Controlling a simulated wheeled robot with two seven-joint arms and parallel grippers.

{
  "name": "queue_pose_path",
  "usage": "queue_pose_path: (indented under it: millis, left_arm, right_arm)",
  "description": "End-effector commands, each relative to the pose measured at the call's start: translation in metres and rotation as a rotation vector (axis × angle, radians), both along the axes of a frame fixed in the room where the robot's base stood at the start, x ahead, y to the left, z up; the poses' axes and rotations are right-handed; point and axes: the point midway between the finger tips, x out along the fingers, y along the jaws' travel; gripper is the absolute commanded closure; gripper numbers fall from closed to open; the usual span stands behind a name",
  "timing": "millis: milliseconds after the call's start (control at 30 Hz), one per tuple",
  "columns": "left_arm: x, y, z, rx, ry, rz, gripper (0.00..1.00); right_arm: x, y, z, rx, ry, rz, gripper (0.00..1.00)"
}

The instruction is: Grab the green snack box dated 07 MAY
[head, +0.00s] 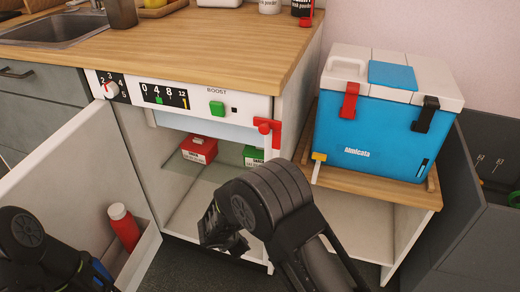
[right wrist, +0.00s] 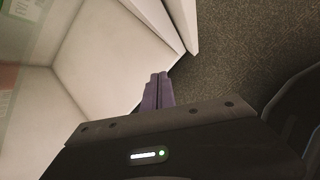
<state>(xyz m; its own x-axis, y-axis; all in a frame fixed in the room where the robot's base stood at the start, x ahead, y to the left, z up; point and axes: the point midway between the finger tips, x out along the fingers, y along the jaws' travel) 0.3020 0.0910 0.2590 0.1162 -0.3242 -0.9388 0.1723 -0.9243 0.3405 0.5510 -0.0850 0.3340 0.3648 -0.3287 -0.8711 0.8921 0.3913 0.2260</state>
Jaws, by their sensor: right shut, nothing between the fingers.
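A green box (head: 253,156) with a white label stands inside the open cabinet, partly cut off by the cabinet's right side wall. I cannot read a date on it. A red box (head: 199,149) with a label stands to its left on the same glass-like shelf. A green patch (right wrist: 20,12) shows at the upper left of the right wrist view. My right gripper (head: 222,240) is low at the cabinet opening, in front of and below the boxes. In the right wrist view its fingers (right wrist: 157,82) are together and empty. Only parts of my left arm show at bottom left.
The cabinet door (head: 75,185) stands open at left, with a red bottle (head: 123,226) in its rack. A blue cooler (head: 375,125) stands on a wooden shelf (head: 330,177) at right. The cabinet's side wall (right wrist: 115,50) is close to my right gripper. The lower cabinet space looks empty.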

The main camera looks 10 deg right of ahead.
Motion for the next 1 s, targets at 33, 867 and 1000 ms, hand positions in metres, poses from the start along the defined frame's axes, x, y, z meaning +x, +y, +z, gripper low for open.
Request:
queue_pose_path:
  millis: [33,867,1000]
  left_arm:
    - [0.000,0.000,-0.001,0.000,0.000,0.000,0.81]
    - [0.001,0.000,-0.006,0.001,-0.003,0.001,0.81]
    - [0.001,0.000,-0.006,0.001,-0.003,0.001,0.81]
  right_arm:
    - [-0.008,0.025,-0.012,0.144,0.019,-0.076,1.00]
    - [0.142,-0.039,0.168,1.574,-1.462,-1.413,1.00]
    - [0.135,-0.053,0.172,1.557,-1.537,-1.440,1.00]
